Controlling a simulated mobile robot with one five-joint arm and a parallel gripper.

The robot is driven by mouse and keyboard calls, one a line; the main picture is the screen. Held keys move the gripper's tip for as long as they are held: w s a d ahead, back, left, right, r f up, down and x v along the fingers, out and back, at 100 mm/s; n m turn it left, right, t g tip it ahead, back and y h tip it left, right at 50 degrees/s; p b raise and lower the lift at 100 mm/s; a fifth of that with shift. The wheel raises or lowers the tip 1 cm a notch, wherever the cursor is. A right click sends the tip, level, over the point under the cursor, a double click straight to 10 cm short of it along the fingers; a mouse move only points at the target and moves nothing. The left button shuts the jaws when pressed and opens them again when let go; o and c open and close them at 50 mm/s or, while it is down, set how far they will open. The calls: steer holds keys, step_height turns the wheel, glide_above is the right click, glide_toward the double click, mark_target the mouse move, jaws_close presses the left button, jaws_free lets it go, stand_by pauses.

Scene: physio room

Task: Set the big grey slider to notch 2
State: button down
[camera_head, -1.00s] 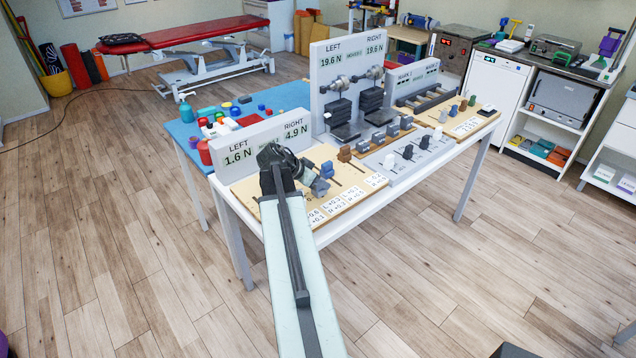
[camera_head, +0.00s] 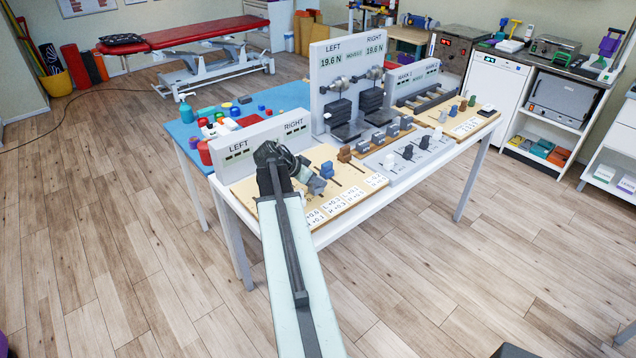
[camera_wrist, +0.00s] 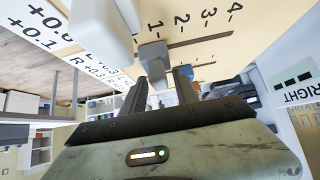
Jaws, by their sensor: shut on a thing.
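The grey slider knob (camera_wrist: 153,58) stands in a straight slot on a wooden board (camera_head: 355,185). In the wrist view it is at the fingertips of my gripper (camera_wrist: 166,78), which is shut on it. The knob is nearest the printed 1; the 2, 3 and 4 run along the slot to the right. Its exact notch is hard to tell. In the head view my gripper (camera_head: 297,168) is at the board's left part, partly hiding that row. A grey knob (camera_head: 316,185) shows just right of it.
A blue knob (camera_head: 327,170) and a brown knob (camera_head: 344,154) stand close by on the same board. A LEFT/RIGHT display panel (camera_head: 262,146) rises behind, showing dashes. A large white block (camera_wrist: 98,28) is near in the wrist view. More controls stand to the right.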

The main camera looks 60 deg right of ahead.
steer(key=w, duration=0.1)
steer(key=w+d, duration=0.1)
steer(key=w, duration=0.2)
steer(key=shift+w+d, duration=0.2)
steer(key=shift+d, duration=0.05)
steer(key=shift+s+a, duration=0.1)
steer(key=c, duration=1.3)
jaws_free()
